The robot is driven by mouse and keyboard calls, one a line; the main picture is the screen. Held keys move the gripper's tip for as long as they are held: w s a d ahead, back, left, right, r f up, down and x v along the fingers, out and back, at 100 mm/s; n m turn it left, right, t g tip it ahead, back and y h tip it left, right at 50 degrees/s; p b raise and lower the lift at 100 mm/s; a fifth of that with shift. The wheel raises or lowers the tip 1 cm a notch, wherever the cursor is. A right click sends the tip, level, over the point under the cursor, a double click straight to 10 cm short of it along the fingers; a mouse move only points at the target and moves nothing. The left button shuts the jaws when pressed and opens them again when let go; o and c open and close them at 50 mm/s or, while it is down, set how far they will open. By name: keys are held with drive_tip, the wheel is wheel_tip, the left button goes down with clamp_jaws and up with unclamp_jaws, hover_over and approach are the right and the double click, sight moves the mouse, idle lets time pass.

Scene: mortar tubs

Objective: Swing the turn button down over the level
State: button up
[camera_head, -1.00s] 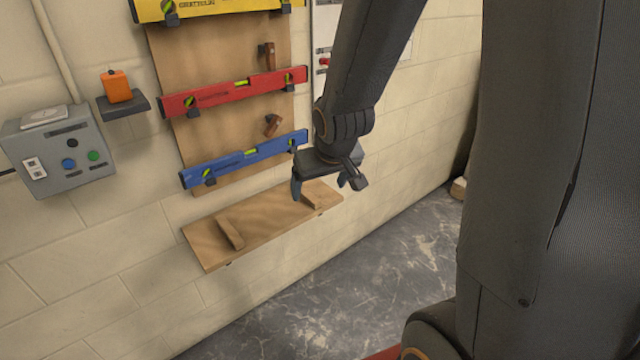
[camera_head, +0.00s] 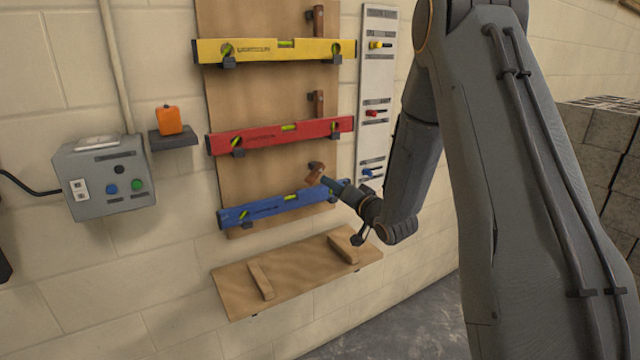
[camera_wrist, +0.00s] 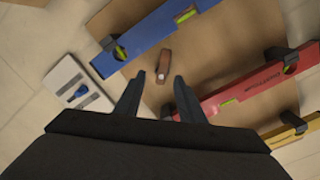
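The blue level (camera_head: 270,207) rests on brackets low on the wooden wall board. Its brown turn button (camera_head: 315,170) is just above it, tilted rather than lying over the level, and partly hidden by my gripper. My gripper (camera_head: 328,181) is close to this button, near the level's right end. In the wrist view my gripper (camera_wrist: 158,97) has its two fingers apart with nothing between the tips. The turn button (camera_wrist: 165,66) lies just beyond them, between the blue level (camera_wrist: 150,38) and the red level (camera_wrist: 235,97). Contact with the button cannot be told.
The red level (camera_head: 280,135) and yellow level (camera_head: 275,50) hang above, their turn buttons upright. A white panel (camera_head: 375,90) with coloured knobs is at right. A wooden shelf (camera_head: 300,275) with two blocks is below. A grey control box (camera_head: 103,178) is at left.

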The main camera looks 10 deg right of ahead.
sight(318, 175)
drive_tip(key=shift+t+y, duration=0.3)
drive_tip(key=p+x, duration=0.1)
drive_tip(key=x, duration=0.7)
drive_tip(key=shift+c, duration=0.2)
clamp_jaws()
